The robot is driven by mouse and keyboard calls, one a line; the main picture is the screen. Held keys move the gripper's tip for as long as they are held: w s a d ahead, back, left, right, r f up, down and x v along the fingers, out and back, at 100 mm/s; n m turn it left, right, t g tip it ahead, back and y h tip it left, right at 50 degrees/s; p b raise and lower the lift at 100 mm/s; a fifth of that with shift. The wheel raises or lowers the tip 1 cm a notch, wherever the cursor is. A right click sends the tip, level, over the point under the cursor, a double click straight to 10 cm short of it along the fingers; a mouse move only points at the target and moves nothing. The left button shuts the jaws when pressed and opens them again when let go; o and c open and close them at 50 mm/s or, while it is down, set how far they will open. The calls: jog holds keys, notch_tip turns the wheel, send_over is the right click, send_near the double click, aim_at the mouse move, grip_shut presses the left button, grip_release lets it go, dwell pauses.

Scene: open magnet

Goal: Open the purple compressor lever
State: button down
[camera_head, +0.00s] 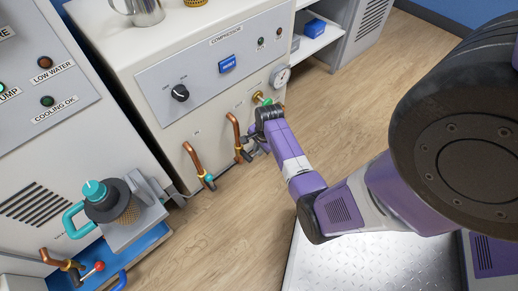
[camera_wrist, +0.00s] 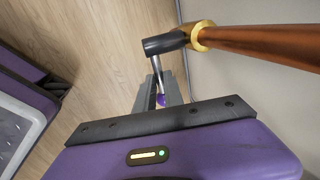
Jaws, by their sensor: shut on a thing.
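In the wrist view, the purple lever (camera_wrist: 160,100) shows as a small purple tip on a metal stem that runs down from a dark valve body (camera_wrist: 164,45). My gripper (camera_wrist: 158,92) is shut on this tip, its grey fingers on either side of it and hiding part of it. The valve sits on a copper pipe (camera_wrist: 255,42) with a gold ring. In the head view, my gripper (camera_head: 258,147) is low at the front of the compressor (camera_head: 150,100), beside a copper pipe (camera_head: 236,135); my arm hides much of the lever there.
Another copper pipe (camera_head: 191,158) with a teal-ended valve is to the left. A gauge (camera_head: 280,76) and brass fitting are above my gripper. The wood floor (camera_head: 215,235) is clear.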

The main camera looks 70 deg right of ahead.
jog(key=shift+a, duration=0.15)
jog(key=g+h, duration=0.1)
jog(key=a+r+g+h+p, duration=0.1)
jog(key=h, duration=0.1)
jog(key=w+g+h+p, duration=0.1)
jog(key=h, duration=0.1)
jog(key=shift+w+a+r+n, duration=0.1)
jog(key=shift+a+r+n, duration=0.2)
jog(key=shift+a, duration=0.1)
jog(key=shift+w+a+r+g+h+b, duration=0.2)
jog(key=shift+g+h+b, duration=0.15)
jog(key=shift+h+b, duration=0.3)
jog(key=shift+w+a+r+g+h+b, duration=0.1)
jog(key=shift+a+g+h+b, duration=0.1)
jog(key=shift+g+h+b, duration=0.3)
jog(key=shift+r, duration=0.1)
jog(key=c, duration=1.5)
grip_release()
jog(key=shift+o, duration=0.2)
jog(key=shift+h, duration=0.25)
